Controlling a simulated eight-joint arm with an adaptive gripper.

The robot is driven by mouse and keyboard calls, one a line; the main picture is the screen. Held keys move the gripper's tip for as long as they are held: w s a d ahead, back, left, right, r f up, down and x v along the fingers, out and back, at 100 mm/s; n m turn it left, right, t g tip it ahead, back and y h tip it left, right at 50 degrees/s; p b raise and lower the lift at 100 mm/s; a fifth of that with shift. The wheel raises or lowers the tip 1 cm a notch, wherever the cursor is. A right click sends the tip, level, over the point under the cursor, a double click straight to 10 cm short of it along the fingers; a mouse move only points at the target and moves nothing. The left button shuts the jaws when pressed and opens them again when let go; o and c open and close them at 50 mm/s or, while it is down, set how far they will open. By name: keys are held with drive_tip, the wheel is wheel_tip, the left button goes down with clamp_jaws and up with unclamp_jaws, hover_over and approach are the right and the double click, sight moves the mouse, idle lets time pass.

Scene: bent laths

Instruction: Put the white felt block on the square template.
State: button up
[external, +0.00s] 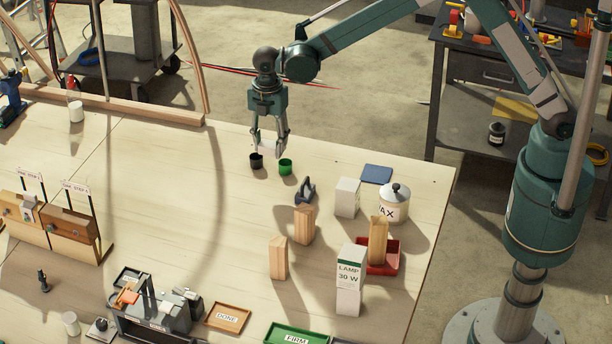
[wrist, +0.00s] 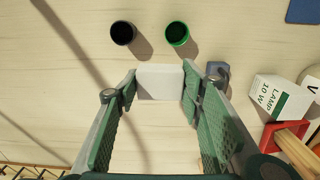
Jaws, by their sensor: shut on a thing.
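The white felt block (wrist: 160,82) is between the fingertips of my gripper (external: 268,146), which is shut on it. It shows in the external view as a small pale piece, partly hidden by the fingers. My gripper points down and holds the block above the table, close to the black cup and the green cup. A flat blue square (external: 376,174), which looks like the square template, lies to the right near the table's back edge. Its top looks bare. A corner of it also shows at the top right of the wrist view (wrist: 302,10).
A black cup (external: 256,161) and green cup (external: 285,167) stand beside my gripper. A dark tool (external: 305,191), white box (external: 347,198) and WAX jar (external: 394,204) stand near the blue square. Wooden blocks (external: 279,259) and a lamp box (external: 349,280) are nearer the front.

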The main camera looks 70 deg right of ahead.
drive_tip(key=s+d, duration=0.3)
drive_tip(key=s, duration=0.3)
drive_tip(key=s+d, duration=0.4)
drive_tip(key=s, duration=0.3)
hover_over(376, 174)
drive_tip(key=shift+d+f+p, duration=0.1)
drive_tip(key=shift+p, duration=0.3)
drive_tip(key=shift+f, duration=2.95)
drive_tip(key=shift+f, duration=0.1)
drive_tip(key=shift+f+b, duration=0.3)
drive_tip(key=shift+f, duration=1.65)
drive_tip(key=shift+f, duration=0.15)
